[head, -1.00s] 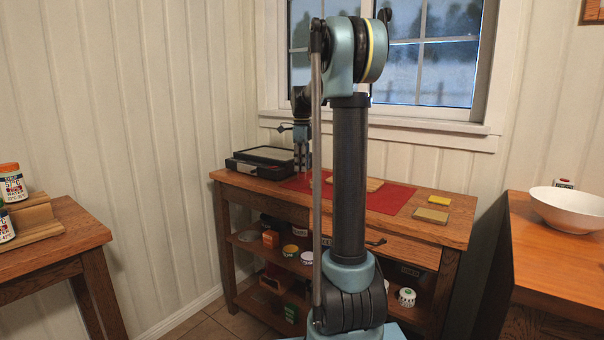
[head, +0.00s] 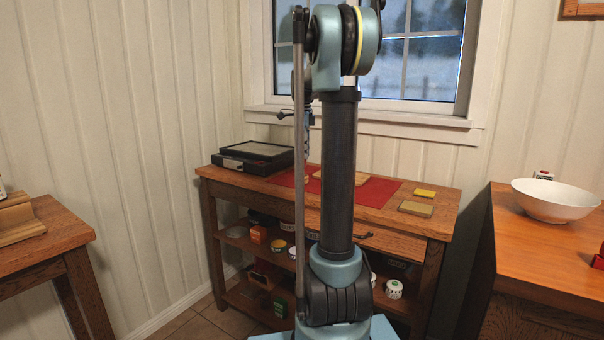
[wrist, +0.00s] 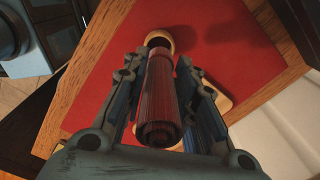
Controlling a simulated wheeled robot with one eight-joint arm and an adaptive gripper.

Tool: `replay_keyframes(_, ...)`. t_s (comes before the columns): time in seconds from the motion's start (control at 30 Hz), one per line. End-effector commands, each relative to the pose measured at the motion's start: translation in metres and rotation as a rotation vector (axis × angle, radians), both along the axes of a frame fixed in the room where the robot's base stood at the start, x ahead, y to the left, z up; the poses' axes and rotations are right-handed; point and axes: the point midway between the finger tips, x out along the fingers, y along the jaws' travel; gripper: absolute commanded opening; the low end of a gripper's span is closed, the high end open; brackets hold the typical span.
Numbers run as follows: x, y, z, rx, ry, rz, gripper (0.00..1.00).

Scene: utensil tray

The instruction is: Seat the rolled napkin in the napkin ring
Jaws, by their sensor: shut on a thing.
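My gripper (wrist: 163,95) is shut on the rolled napkin (wrist: 160,100), a dark red roll, with a finger on each side. The roll's near end faces the wrist camera. The napkin ring (wrist: 158,31), a tan ring around a dark opening, shows just beyond the roll's far end. The roll overlaps its lower edge in the picture; I cannot tell whether it touches or enters the ring. In the head view my gripper (head: 306,143) is partly hidden behind my arm, above the table, and the napkin cannot be made out.
A red mat (head: 379,194) covers the middle of the wooden table (head: 440,223). A tan board (wrist: 223,103) lies on it, partly hidden by my gripper. A black tray (head: 228,164) stands at the left, a yellow sponge (head: 424,193) and a flat tan block (head: 415,209) at the right.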

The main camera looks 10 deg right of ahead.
Motion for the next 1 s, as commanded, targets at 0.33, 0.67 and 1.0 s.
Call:
replay_keyframes(0.33,0.0,0.0,-0.03,0.0,0.0,-0.001,0.04)
replay_keyframes(0.67,0.0,0.0,-0.065,0.0,0.0,-0.001,0.04)
replay_keyframes(1.0,0.0,0.0,-0.067,0.0,0.0,-0.001,0.35)
